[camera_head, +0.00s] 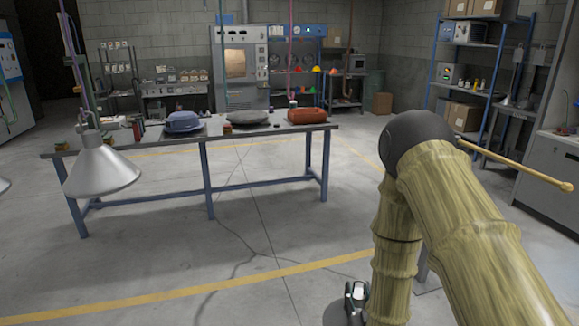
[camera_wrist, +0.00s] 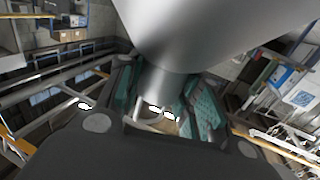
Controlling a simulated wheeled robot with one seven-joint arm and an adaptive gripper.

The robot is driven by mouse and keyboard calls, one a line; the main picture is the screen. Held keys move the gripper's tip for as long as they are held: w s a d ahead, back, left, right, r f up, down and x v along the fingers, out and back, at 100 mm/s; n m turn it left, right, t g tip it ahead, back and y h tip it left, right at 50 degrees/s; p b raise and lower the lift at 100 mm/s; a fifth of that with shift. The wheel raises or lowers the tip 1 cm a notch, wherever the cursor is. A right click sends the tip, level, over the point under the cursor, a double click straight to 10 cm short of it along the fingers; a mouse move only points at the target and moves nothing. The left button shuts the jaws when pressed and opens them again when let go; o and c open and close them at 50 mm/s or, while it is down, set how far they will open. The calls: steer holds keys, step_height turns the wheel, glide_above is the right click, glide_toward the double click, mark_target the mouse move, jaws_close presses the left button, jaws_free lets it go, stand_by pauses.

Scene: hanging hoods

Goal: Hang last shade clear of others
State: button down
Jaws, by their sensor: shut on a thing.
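A pale grey cone shade (camera_head: 102,168) hangs at the left in the head view, in front of the table's left end. A sliver of another pale shade (camera_head: 4,185) shows at the left edge. In the wrist view my gripper (camera_wrist: 160,100) is shut on the narrow neck of a smooth grey shade (camera_wrist: 215,30), between teal pads. The shade's wide body fills the top of that view, and a pale hook-like loop (camera_wrist: 148,124) shows near the neck. In the head view only a bit of my gripper (camera_head: 347,303) shows low in the middle; the held shade is hidden there.
A pink cord (camera_head: 78,60) runs up from the hanging shade. A green cord (camera_head: 222,55) and another pink cord (camera_head: 290,50) hang over the long table (camera_head: 150,150), which bears a blue bundle, a grey one and an orange roll. Shelves (camera_head: 480,70) stand right. Open floor lies in front.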

steer(key=w+a+r+n+g+y+p, duration=0.15)
steer(key=a+r+p, duration=0.3)
steer(key=r, duration=1.15)
steer(key=w+a+r+n+y+p, duration=0.25)
steer(key=a+r, duration=0.25)
steer(key=r, duration=1)
steer(key=w+a+r+n+y+p, duration=0.1)
steer(key=w+a+r+y+p, duration=0.25)
steer(key=r, duration=1.25)
steer(key=p+x, duration=0.2)
steer(key=x, duration=0.4)
steer(key=shift+w+a+f, duration=0.2)
steer(key=shift+a+f, duration=0.35)
steer(key=shift+w+a+h, duration=0.15)
steer(key=shift+w+h, duration=0.1)
steer(key=shift+w, duration=0.3)
steer(key=shift+w+a, duration=0.25)
steer(key=shift+w, duration=0.45)
steer(key=shift+w+a, duration=0.1)
steer(key=shift+w, duration=0.25)
steer(key=shift+b+x, duration=0.45)
steer(key=shift+x, duration=0.75)
steer(key=shift+w, duration=0.15)
steer(key=shift+f+b, duration=0.9)
steer(key=shift+f, duration=0.1)
